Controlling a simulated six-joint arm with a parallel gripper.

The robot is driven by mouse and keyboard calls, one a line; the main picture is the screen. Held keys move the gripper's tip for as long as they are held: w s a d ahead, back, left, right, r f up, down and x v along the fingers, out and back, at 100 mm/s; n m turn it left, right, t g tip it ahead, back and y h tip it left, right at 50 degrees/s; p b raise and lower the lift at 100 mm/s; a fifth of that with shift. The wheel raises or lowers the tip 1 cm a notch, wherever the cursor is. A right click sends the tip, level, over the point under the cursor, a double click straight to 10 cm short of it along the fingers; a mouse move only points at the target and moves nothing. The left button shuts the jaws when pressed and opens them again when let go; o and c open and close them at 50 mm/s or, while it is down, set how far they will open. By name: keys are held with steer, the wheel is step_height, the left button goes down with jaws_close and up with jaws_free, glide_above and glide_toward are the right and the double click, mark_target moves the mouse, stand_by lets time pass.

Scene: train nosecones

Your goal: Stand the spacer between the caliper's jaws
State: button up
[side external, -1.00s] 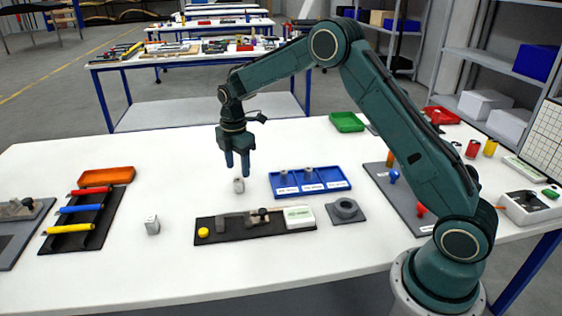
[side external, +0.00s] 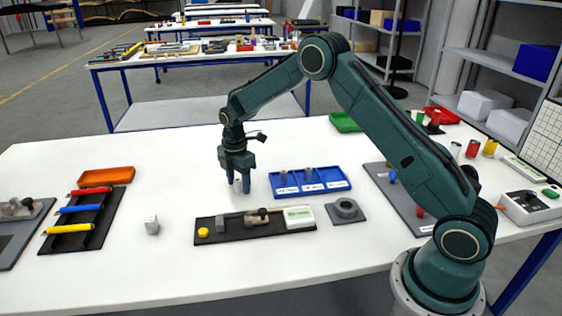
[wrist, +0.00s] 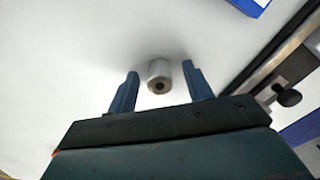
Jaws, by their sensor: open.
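The spacer is a small light grey cylinder with a dark hole in its end, standing on the white table; it shows between my fingers in the wrist view (wrist: 159,72) and in the side view (side external: 238,186). My gripper (side external: 238,184) points down with its fingers low on either side of the spacer. In the wrist view my gripper (wrist: 161,75) is open, with a gap on both sides of the spacer. The caliper (side external: 243,219) lies on a dark base in front of my gripper, with a grey block (side external: 220,225) at its left.
A yellow button (side external: 203,232) and a white box (side external: 299,217) sit on the caliper's base. A blue tray (side external: 310,188) with small cylinders is right of my gripper.

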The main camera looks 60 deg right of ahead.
mark_target(238, 180)
stand_by(0.4)
steer(key=c, duration=1.1)
steer(key=shift+r, duration=0.1)
step_height(238, 180, up, 20)
steer(key=shift+f, duration=0.1)
stand_by(0.4)
